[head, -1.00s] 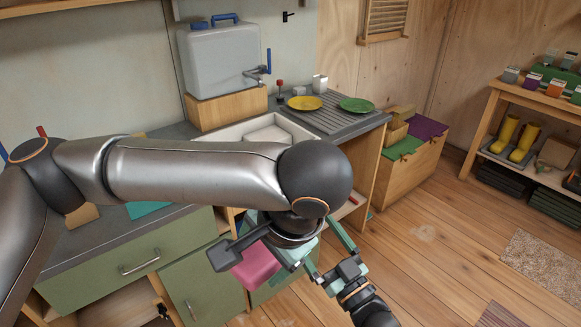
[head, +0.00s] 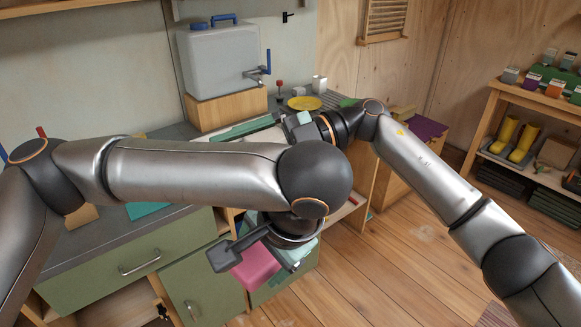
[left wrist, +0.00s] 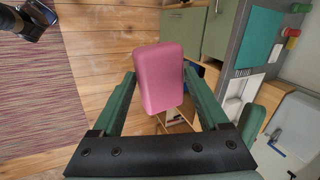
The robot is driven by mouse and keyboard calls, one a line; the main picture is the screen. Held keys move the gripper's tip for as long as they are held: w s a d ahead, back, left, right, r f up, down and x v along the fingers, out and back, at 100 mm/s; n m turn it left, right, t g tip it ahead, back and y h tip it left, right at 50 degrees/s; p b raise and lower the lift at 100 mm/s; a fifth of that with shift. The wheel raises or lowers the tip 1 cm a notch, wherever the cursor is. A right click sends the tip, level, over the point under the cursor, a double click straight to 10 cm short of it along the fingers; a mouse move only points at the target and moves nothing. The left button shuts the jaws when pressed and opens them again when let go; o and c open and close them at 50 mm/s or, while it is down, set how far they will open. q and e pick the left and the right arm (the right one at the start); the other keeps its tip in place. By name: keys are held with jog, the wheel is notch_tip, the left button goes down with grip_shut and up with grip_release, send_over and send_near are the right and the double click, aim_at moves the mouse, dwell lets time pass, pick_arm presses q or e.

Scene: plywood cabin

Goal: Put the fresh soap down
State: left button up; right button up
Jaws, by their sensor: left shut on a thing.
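The soap, a pink rounded block (left wrist: 162,76), is held between the green fingers of my left gripper (left wrist: 158,84). In the head view the soap (head: 254,270) hangs in front of the green cabinet doors, below counter height, partly hidden by my left wrist. My right gripper (head: 248,129) now reaches over the sink area, its green fingers pointing left. My left forearm hides part of it, so its opening is unclear. The sink is mostly covered by my arms.
A water container (head: 222,62) stands on a wooden block (head: 226,106) behind the sink. A yellow plate (head: 304,103), a white cup (head: 319,84) and a small pale block (head: 299,91) are on the counter. Dark counter (head: 90,243) lies at left. My two arms are close together.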

jog(key=d+m+t+h, duration=0.3)
jog(key=d+h, duration=0.4)
jog(key=h, duration=0.5)
jog(key=x, duration=1.2)
jog(key=shift+s+d, duration=0.15)
jog(key=shift+s, duration=0.2)
